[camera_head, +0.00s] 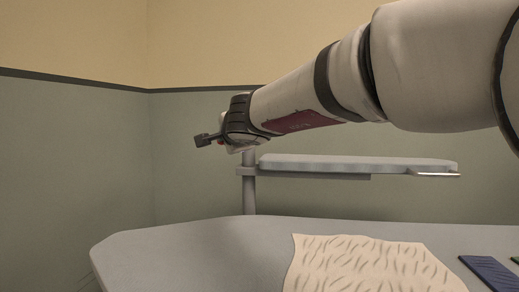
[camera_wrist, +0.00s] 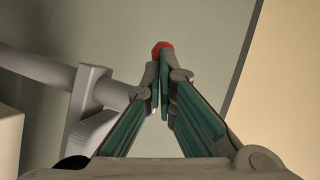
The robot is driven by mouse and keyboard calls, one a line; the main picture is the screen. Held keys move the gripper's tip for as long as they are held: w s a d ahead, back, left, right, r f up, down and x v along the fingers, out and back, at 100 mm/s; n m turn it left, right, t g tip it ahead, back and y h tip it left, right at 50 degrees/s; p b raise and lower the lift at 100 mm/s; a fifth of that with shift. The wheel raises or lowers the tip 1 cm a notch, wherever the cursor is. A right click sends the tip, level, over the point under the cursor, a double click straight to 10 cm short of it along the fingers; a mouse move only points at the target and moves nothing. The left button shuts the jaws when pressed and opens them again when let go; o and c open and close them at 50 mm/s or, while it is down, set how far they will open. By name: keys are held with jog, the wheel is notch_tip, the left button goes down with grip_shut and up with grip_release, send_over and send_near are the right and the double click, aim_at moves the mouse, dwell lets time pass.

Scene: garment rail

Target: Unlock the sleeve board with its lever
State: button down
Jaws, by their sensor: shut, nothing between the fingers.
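The sleeve board (camera_head: 360,164) is a pale grey padded board held level above the ironing table by a grey post (camera_head: 249,195) with a collar. The post (camera_wrist: 38,70) and collar (camera_wrist: 92,92) also show at the left in the wrist view. A red knob, which looks like the lever's end, (camera_wrist: 162,48) shows just beyond my gripper's tips; a small red spot shows beside my gripper in the head view. My gripper (camera_wrist: 158,76) is shut and empty, its tips close to the knob. I cannot tell whether they touch. The lever's shaft is hidden.
The grey ironing table (camera_head: 150,245) fills the front. A cream patterned cloth (camera_head: 365,265) lies on it, with a blue folded item (camera_head: 490,272) at the right. A thin metal piece (camera_head: 438,174) juts from the board's right end. The left side is clear up to the walls.

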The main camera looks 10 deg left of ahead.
jog(key=m+h+p, duration=0.1)
jog(key=h+p, duration=0.1)
jog(key=p, duration=0.1)
jog(key=w+a+m+t+h+p, duration=0.1)
jog(key=m+h+p, duration=0.1)
jog(key=w+a+m+t+h+p, duration=0.1)
jog(key=m+h+p, duration=0.1)
jog(key=p, duration=0.1)
jog(key=shift+a+r+h+p, duration=0.25)
jog(key=shift+h+p, duration=0.05)
jog(key=shift+p, duration=0.05)
jog(key=shift+w+a+f+p, duration=0.1)
jog(key=shift+f+p, duration=0.05)
jog(key=shift+p, duration=0.2)
dwell(0.3)
